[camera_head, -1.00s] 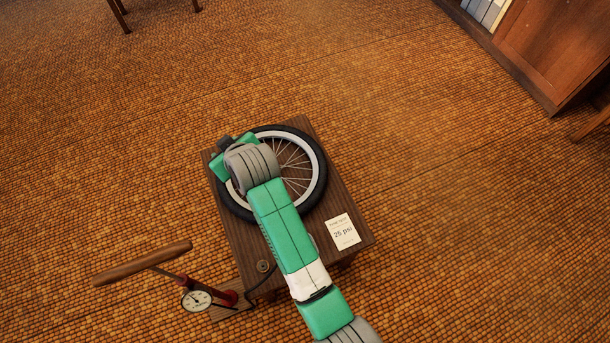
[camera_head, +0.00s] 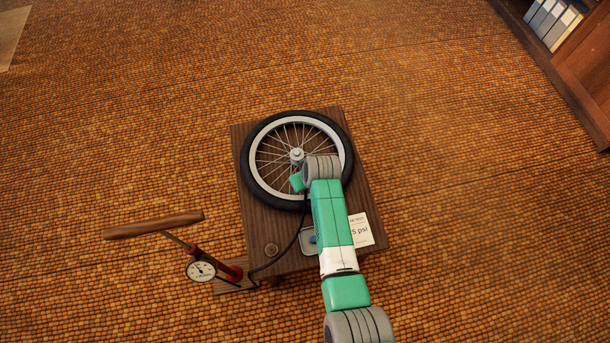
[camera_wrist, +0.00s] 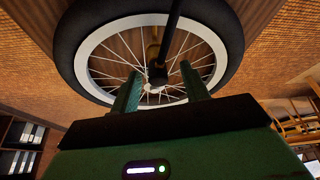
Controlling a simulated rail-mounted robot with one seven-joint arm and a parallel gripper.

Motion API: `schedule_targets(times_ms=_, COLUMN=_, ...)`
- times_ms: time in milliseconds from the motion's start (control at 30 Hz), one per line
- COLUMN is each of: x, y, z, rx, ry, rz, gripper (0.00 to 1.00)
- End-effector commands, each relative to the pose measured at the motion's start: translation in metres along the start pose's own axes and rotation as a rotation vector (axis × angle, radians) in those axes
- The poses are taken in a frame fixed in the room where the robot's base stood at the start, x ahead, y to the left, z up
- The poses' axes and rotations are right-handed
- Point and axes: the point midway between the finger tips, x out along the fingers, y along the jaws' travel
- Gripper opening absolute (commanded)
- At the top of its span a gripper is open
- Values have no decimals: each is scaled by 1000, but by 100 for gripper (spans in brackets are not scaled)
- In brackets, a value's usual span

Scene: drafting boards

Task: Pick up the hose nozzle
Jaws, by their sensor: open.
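The hose nozzle (camera_wrist: 157,74) shows in the wrist view as a dark end piece at the bottom of a black hose (camera_wrist: 171,28). It appears between the two green fingertips of my gripper (camera_wrist: 160,84), with gaps on both sides; its exact depth is unclear. The gripper is open and holds nothing. In the head view my gripper (camera_head: 297,182) is over the lower part of the spoked wheel (camera_head: 252,178), below its hub. There the hose (camera_head: 294,240) runs from the pump up to the gripper, and the arm hides the nozzle.
The wheel lies on a dark wooden table (camera_head: 256,226). A red pump (camera_head: 231,272) with a gauge (camera_head: 201,271) and wooden handle stands at left. A small tray (camera_head: 308,249), partly hidden, and a psi card (camera_head: 359,232) lie beside the arm. The surrounding floor is mostly clear.

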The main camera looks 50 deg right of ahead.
Motion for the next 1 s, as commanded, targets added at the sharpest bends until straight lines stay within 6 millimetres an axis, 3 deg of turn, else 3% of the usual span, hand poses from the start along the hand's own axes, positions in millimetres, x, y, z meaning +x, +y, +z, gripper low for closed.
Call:
schedule_targets(times_ms=33, x=11, y=1, z=1, rx=1, ry=0, rz=-1, gripper=46)
schedule_targets(times_ms=100, x=14, y=1, z=0, rx=1, ry=0, rz=0, gripper=46)
schedule_targets(times_ms=333, x=13, y=1, z=-1, rx=1, ry=1, rz=0, gripper=46)
schedule_targets(times_ms=567, x=13, y=1, z=-1, rx=1, ry=1, rz=0, gripper=0)
schedule_targets(times_ms=867, x=11, y=1, z=-1, rx=1, ry=1, rz=0, gripper=0)
schedule_targets(times_ms=1000, x=-1, y=1, z=-6, rx=1, ry=1, rz=1, gripper=0)
